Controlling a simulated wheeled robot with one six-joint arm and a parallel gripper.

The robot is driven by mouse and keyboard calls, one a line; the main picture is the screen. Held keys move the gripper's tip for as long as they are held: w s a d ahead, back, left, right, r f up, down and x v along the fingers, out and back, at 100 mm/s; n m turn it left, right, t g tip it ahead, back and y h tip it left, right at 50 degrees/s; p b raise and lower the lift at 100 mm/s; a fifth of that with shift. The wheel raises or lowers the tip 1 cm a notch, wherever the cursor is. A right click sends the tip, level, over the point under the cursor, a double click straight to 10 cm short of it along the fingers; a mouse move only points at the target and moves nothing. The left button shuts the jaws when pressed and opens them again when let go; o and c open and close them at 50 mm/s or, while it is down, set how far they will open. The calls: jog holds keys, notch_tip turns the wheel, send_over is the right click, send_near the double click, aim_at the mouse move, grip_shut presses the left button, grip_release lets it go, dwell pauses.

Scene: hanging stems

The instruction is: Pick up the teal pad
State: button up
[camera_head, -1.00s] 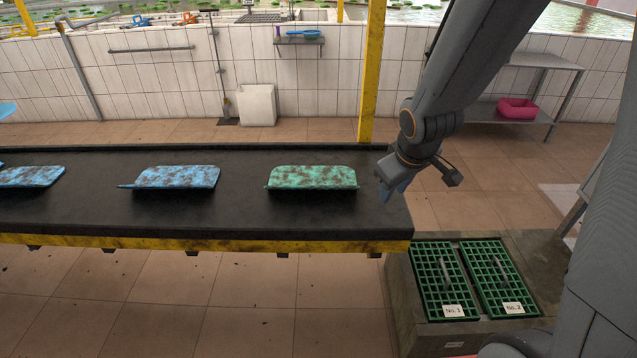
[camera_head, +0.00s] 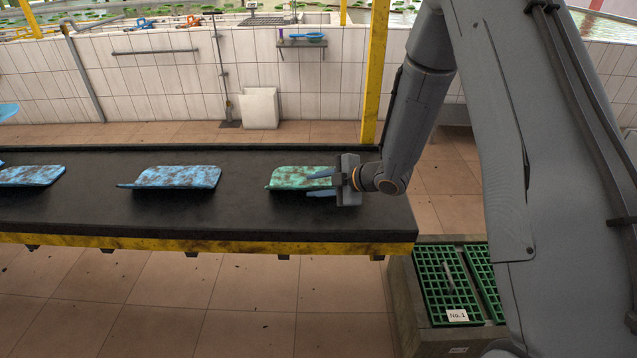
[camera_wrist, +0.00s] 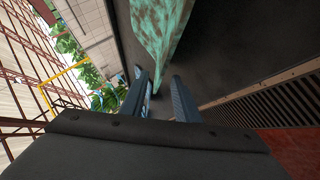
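The teal pad (camera_head: 292,178), mottled with brown, lies near the right end of the black belt (camera_head: 105,215). My gripper (camera_head: 320,185) is at its right side in the head view, with its fingers pointing left over or beside the pad's right part. The gripper hides the pad's right end. In the wrist view the teal pad (camera_wrist: 160,28) shows at the top, beyond the fingertips (camera_wrist: 158,88). I cannot tell whether a finger touches the pad.
Two blue pads, one mid-belt (camera_head: 178,178) and one at the left (camera_head: 32,176), lie on the same belt. A yellow post (camera_head: 373,75) stands behind the belt near my arm. Green grates (camera_head: 447,285) are on a block at lower right.

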jog(key=shift+w+d+f, duration=0.2)
jog(key=shift+d+f, duration=0.2)
jog(key=shift+f, duration=0.05)
jog(key=shift+w+a+f, duration=0.15)
jog(key=shift+w, duration=0.05)
jog(key=shift+p+x, duration=0.35)
jog(key=shift+x, duration=0.5)
jog(key=shift+m, duration=0.3)
jog(key=shift+w+d+p+x, duration=0.1)
jog(key=shift+p+x, duration=0.45)
jog(key=shift+x, duration=0.8)
jog(key=shift+w+d+p+x, duration=0.15)
jog(key=shift+p+x, duration=0.35)
jog(key=shift+x, duration=0.85)
grip_shut()
